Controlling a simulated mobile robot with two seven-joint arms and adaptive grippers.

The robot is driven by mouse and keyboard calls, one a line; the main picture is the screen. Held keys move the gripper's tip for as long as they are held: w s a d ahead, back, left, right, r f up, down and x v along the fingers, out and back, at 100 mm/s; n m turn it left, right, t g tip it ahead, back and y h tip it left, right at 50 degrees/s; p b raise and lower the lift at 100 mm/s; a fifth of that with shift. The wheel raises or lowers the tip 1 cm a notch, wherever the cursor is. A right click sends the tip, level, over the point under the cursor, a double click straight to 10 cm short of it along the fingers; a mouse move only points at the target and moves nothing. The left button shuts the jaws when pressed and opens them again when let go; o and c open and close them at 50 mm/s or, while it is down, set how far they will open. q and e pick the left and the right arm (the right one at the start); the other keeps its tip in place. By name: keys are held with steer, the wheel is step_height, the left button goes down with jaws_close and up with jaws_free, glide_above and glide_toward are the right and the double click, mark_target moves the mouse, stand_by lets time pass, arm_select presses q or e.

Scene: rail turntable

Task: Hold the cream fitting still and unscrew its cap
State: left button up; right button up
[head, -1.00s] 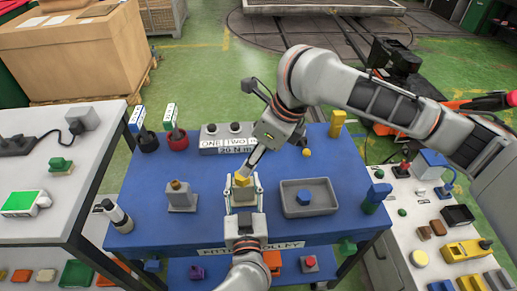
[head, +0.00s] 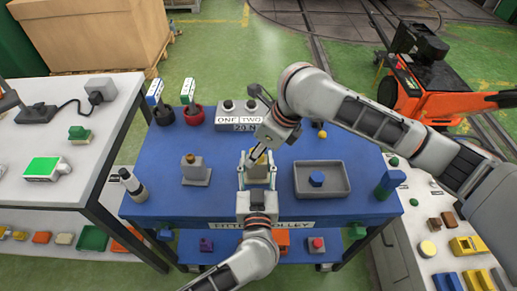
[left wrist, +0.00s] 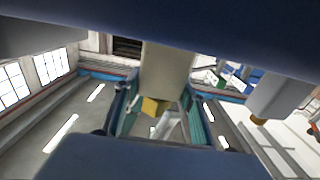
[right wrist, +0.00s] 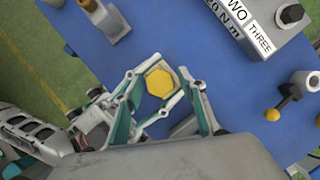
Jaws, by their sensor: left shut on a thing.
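The cream fitting (head: 257,174) stands upright near the middle of the blue trolley top, with a yellow hexagonal cap (right wrist: 160,83) on it. My left gripper (head: 257,176) reaches in from the front and is shut on the fitting's body, which also shows in the left wrist view (left wrist: 166,72). My right gripper (right wrist: 162,78) is above the fitting, pointing down. Its teal-padded fingers are open on either side of the cap, with gaps visible in the right wrist view. The fingertips partly hide the cap in the head view.
A grey tray (head: 344,190) with a blue hexagonal piece (head: 317,179) is right of the fitting. A grey block with a brown top (head: 194,175) is to the left. A labelled box (head: 238,128) and two cups stand behind. Bare blue trolley top lies between them.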

steer(key=c, duration=0.8)
steer(key=n+g, duration=0.2)
steer(key=n, duration=0.4)
steer(key=shift+w, duration=0.1)
steer(key=shift+d, duration=0.1)
steer(key=o, duration=1.2)
steer(key=shift+o, duration=0.6)
steer(key=shift+r+y, duration=0.1)
steer(key=shift+y, duration=0.2)
steer(key=shift+r, duration=1.9)
